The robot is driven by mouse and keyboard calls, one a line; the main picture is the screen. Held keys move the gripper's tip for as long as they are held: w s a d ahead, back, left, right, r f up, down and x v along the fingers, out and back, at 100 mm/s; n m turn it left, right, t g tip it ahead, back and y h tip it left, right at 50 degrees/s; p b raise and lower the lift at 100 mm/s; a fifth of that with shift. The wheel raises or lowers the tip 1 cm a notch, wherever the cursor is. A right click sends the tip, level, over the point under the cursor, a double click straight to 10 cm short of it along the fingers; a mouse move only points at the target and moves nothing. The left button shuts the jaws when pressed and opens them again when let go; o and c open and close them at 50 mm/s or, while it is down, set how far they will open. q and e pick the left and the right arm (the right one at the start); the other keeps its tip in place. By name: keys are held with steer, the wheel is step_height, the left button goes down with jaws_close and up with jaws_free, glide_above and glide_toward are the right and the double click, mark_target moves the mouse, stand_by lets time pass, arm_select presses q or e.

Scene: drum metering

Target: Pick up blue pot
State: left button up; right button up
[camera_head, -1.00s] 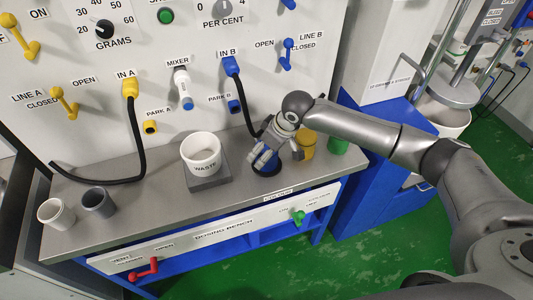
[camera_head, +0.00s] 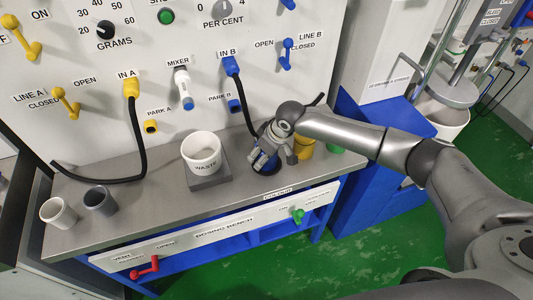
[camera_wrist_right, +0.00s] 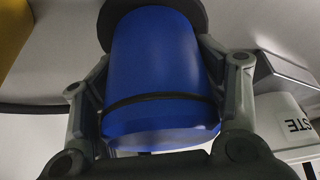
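The blue pot (camera_wrist_right: 155,70) fills the middle of the right wrist view, with a dark round disc (camera_wrist_right: 165,12) at its far end. My right gripper (camera_wrist_right: 158,75) has a finger along each side of it, with no clear gap, and looks shut on it. In the head view my right gripper (camera_head: 266,156) reaches down over the bench and hides most of the pot. The dark blue round spot (camera_head: 268,168) shows beneath it. Any lift off the bench cannot be made out. My left gripper is in neither view.
The white WASTE tub (camera_head: 201,150) stands left of the gripper on a grey block (camera_head: 209,179). A yellow pot (camera_head: 304,148) and a green one (camera_head: 336,150) are close on the right. A white cup (camera_head: 58,214) and a grey cup (camera_head: 100,201) stand far left. Hoses hang behind.

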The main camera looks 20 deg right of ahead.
steer(key=shift+c, duration=0.3)
steer(key=shift+r, duration=0.1)
steer(key=shift+r, duration=0.25)
step_height(320, 180, up, 2)
steer(key=shift+w+r+b, duration=0.1)
steer(key=shift+r+b, duration=0.15)
steer(key=shift+b, duration=0.4)
steer(key=s+r, duration=0.3)
steer(key=s, duration=0.1)
steer(key=s+d+r+b, duration=0.1)
steer(key=s+r, duration=0.2)
steer(key=s, duration=0.2)
steer(key=s+r, duration=0.3)
steer(key=s, duration=0.2)
steer(key=shift+s+d+r, duration=0.1)
steer(key=shift+d+r, duration=0.25)
steer(key=shift+d, duration=0.05)
